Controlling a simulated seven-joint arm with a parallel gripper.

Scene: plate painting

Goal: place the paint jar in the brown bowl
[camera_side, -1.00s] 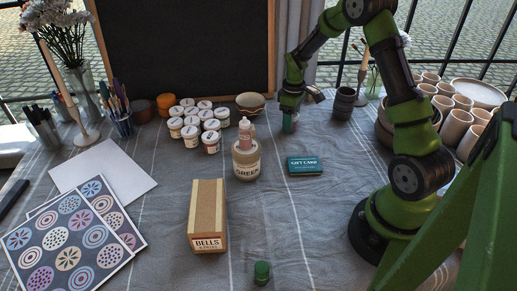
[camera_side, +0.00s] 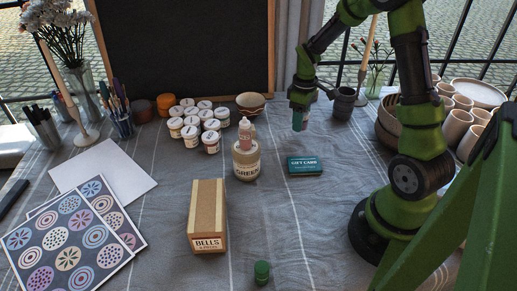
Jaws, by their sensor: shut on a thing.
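My gripper (camera_side: 300,106) is at the back centre-right, pointing down and shut on a small teal paint jar (camera_side: 300,121). Only the jar's lower part shows below the fingers. It appears to hang above the cloth, though the exact gap is hard to tell. A small brown bowl (camera_side: 250,111) with a pale rim stands to the left of my gripper, in front of the blackboard. Larger brown bowls (camera_side: 386,128) are stacked at the right, partly hidden behind my arm.
A dark cup (camera_side: 344,103) stands just right of my gripper. A teal gift card tin (camera_side: 305,166) lies in front. White-lidded jars (camera_side: 191,136), a large jar (camera_side: 246,164) and a bells box (camera_side: 207,218) stand left. Cloth between the tin and green-lidded jar (camera_side: 262,271) is clear.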

